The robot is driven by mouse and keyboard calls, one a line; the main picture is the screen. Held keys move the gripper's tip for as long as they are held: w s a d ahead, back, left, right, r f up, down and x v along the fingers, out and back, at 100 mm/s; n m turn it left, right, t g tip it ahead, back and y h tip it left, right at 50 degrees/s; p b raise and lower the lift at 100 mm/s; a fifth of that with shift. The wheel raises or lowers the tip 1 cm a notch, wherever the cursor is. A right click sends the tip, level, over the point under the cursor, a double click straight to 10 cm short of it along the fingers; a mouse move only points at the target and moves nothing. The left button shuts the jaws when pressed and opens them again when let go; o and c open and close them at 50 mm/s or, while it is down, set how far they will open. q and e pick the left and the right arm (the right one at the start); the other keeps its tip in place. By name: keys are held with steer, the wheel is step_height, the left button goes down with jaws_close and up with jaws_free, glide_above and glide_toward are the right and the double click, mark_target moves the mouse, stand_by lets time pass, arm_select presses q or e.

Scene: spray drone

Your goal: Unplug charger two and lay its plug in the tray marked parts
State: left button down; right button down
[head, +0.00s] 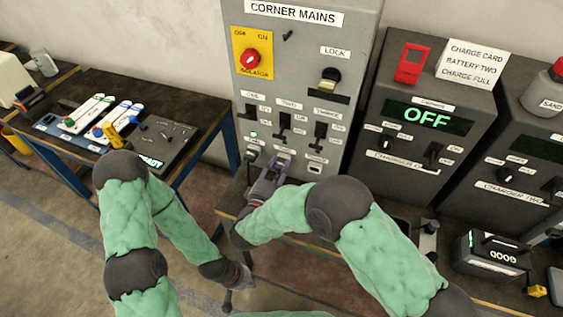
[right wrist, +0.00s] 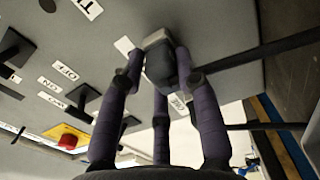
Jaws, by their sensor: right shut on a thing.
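The grey corner mains cabinet (head: 300,65) has a row of three switches above a row of sockets. My right gripper (head: 277,170) is at the middle socket, its fingers shut around a dark plug. In the right wrist view the plug (right wrist: 160,62) is between the fingers, right at the panel; I cannot tell how far it is seated. Charger two (head: 510,190) is at the right edge, partly cut off. My left gripper (head: 237,283) hangs low, away from the cabinet; its fingers are too small to read. I cannot make out a tray marked parts.
Another charger (head: 430,150), showing OFF, stands right of the cabinet. A battery (head: 490,255) sits at lower right. Black cables (right wrist: 260,52) cross the right wrist view beside the plug.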

mark_target(278, 170)
steer(key=shift+s+a+f+p, duration=0.1)
steer(key=shift+s+f+p, duration=0.15)
steer(key=shift+s, duration=0.2)
steer(key=shift+s+a+f+p, duration=0.1)
steer(key=shift+s+f, duration=0.2)
steer(key=shift+s, duration=0.1)
steer(key=shift+s+a+r+p, duration=0.3)
steer(key=shift+s+a+p, duration=0.2)
steer(key=shift+s, duration=0.25)
steer(key=shift+p+v, duration=0.65)
steer(key=shift+v, duration=0.5)
steer(key=shift+s, duration=0.1)
